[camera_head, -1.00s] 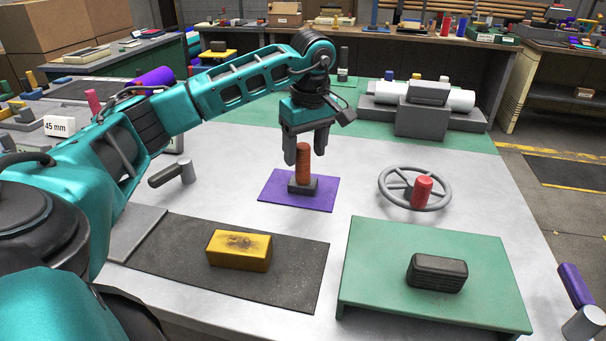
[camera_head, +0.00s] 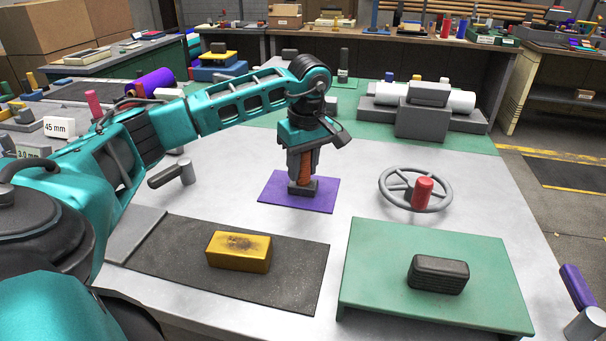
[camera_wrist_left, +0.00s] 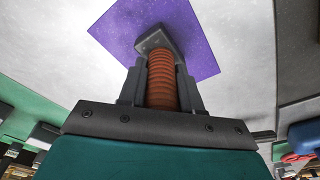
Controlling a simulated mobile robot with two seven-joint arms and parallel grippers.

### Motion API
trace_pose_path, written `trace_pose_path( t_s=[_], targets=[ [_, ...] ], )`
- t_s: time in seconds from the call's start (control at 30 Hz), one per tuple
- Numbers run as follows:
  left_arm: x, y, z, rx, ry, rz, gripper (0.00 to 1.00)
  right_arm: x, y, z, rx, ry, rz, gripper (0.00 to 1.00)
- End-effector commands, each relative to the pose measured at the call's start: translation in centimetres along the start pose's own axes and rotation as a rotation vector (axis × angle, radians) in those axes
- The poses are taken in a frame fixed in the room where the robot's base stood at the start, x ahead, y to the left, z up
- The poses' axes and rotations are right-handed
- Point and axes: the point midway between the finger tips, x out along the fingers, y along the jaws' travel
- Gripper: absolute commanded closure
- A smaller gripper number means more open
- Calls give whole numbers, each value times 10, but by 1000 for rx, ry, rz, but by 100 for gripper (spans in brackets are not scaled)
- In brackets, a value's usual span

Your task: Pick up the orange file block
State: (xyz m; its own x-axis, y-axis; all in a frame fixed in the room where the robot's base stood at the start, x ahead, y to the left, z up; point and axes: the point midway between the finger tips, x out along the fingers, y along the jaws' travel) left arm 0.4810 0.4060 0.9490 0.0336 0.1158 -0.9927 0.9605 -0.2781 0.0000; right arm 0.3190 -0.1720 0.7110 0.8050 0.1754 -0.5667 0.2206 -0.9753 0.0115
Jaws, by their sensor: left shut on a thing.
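The orange file block (camera_head: 305,167) is an upright ribbed orange grip on a dark grey base, standing on a purple mat (camera_head: 272,191). In the left wrist view its ribbed orange grip (camera_wrist_left: 162,82) lies between the fingers, with its dark base beyond on the purple mat (camera_wrist_left: 200,50). My left gripper (camera_head: 303,176) points straight down and is shut on the orange grip from both sides. The fingers hide much of the grip in the head view. The base appears to rest on the mat. My right gripper is not in view.
A grey handwheel with a red knob (camera_head: 423,190) stands to the right. A yellow block (camera_head: 238,251) lies on a dark mat in front, and a black block (camera_head: 438,273) on a green stand. A grey clamp machine (camera_head: 421,119) is behind. Bare table surrounds the purple mat.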

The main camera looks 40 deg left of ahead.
Motion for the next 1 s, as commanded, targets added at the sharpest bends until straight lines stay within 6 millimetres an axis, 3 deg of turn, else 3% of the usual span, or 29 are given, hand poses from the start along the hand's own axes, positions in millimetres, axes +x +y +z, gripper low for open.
trace_pose_path(
  t_s=[0.17,0.57,0.77,1.0],
  targets=[
    [0,0,0,0,0,0,97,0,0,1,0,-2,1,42],
    [-10,0,-1,0,1,2,98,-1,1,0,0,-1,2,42],
    [-42,1,-5,0,1,7,98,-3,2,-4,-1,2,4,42],
    [-112,2,-13,0,1,8,98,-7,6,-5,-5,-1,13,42]
  ],
)
